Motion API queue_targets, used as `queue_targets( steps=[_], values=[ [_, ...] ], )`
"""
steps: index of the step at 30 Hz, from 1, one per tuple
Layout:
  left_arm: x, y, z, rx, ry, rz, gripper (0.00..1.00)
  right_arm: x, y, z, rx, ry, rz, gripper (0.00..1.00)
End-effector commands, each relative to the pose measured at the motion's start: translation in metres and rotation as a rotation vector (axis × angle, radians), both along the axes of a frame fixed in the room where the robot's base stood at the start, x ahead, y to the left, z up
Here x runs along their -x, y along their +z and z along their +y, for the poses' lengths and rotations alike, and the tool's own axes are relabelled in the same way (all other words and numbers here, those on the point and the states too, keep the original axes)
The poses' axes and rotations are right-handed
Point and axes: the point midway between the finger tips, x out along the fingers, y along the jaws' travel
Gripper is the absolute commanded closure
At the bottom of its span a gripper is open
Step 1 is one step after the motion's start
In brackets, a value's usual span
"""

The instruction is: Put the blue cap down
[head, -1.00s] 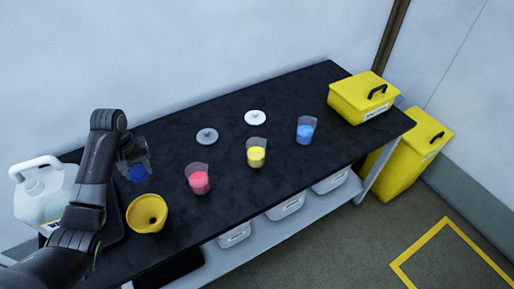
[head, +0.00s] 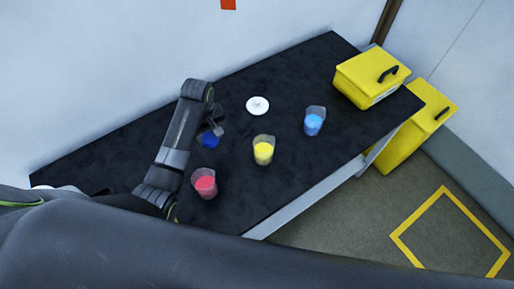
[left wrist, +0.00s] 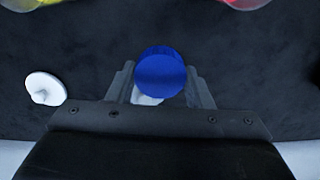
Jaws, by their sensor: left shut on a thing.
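The blue cap (head: 209,141) is a round, deep-blue disc held at the end of my left arm. My left gripper (head: 214,130) is shut on it, above the left-middle part of the black table (head: 120,160). In the left wrist view the cap (left wrist: 160,72) sits between the two fingers of the gripper (left wrist: 160,92), with black tabletop behind it. I cannot tell how high it is above the table. A pale object (left wrist: 147,99) shows partly behind the cap there, mostly hidden. My right gripper is not in view.
Cups of pink (head: 205,184), yellow (head: 263,151) and blue (head: 314,122) liquid stand on the table. A white lid (head: 258,105) lies behind the yellow cup. A yellow box (head: 370,78) stands at the right end, another yellow bin (head: 415,125) beyond it.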

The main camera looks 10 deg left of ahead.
Motion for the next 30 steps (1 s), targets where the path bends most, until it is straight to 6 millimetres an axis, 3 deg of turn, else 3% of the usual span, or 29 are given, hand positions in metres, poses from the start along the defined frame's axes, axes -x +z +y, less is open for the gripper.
queue_targets(
  steps=[3,10,14,24,30],
  values=[
    [0.013,0.005,-0.029,0.007,0.093,0.000,0.77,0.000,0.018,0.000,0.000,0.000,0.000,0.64],
    [0.031,0.006,-0.065,0.006,0.242,-0.003,0.77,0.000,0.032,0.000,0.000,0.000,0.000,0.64],
    [0.035,0.003,-0.073,0.004,0.277,-0.003,0.77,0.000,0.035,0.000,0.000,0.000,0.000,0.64],
    [0.036,-0.045,-0.073,0.002,0.284,-0.003,0.78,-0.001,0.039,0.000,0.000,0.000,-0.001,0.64],
    [0.035,-0.058,-0.073,0.002,0.283,-0.003,0.77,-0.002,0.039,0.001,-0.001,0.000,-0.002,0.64]
  ],
)
